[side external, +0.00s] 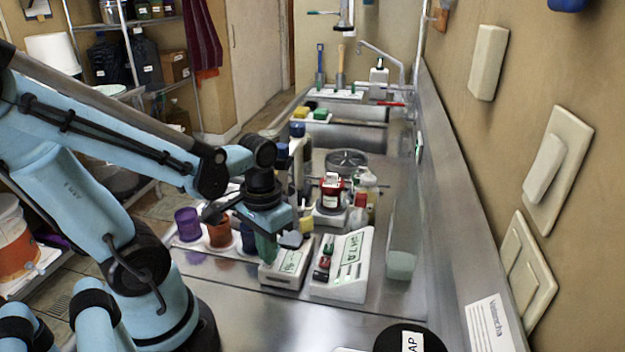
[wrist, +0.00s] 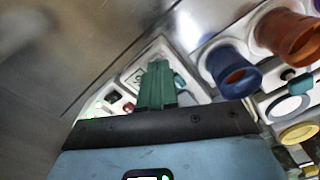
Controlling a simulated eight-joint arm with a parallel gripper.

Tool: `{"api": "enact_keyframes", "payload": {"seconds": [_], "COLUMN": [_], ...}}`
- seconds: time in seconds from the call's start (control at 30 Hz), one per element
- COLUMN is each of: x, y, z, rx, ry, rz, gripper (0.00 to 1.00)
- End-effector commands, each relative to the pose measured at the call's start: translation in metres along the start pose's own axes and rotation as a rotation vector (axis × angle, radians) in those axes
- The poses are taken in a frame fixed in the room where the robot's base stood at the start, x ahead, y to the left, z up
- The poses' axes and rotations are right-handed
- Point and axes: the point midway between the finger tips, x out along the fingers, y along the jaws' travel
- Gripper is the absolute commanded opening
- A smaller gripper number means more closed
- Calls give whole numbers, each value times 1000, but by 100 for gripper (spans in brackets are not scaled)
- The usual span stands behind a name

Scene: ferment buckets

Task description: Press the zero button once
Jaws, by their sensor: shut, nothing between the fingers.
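My gripper (side external: 266,252) is shut and empty, its green fingers pointing down at the near white box (side external: 285,275). In the side external view the fingertips overlap the box's back left; I cannot tell whether they touch it. In the wrist view the fingers (wrist: 157,84) cover part of this box (wrist: 135,75). A sloped white panel (side external: 346,275) stands just right of it, with a green label, a green button (side external: 328,248) and a red button (side external: 324,262). I cannot read which button is zero.
Purple (side external: 187,224), orange (side external: 219,233) and blue cups stand left of my gripper. A red-labelled jar (side external: 331,190) stands behind the panel. A clear greenish container (side external: 401,262) is at right, near the wall. The steel counter (side external: 270,318) in front is largely clear.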

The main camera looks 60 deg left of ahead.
Motion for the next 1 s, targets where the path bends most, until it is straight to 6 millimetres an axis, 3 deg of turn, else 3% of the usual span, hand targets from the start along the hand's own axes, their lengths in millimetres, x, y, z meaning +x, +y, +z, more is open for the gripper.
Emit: {"api": "enact_keyframes", "payload": {"seconds": [0.5,1.0], "x": [5,-30], "y": [0,0], "z": [0,0], "rx": [0,0], "ry": [0,0], "rz": [0,0], "gripper": [0,0]}}
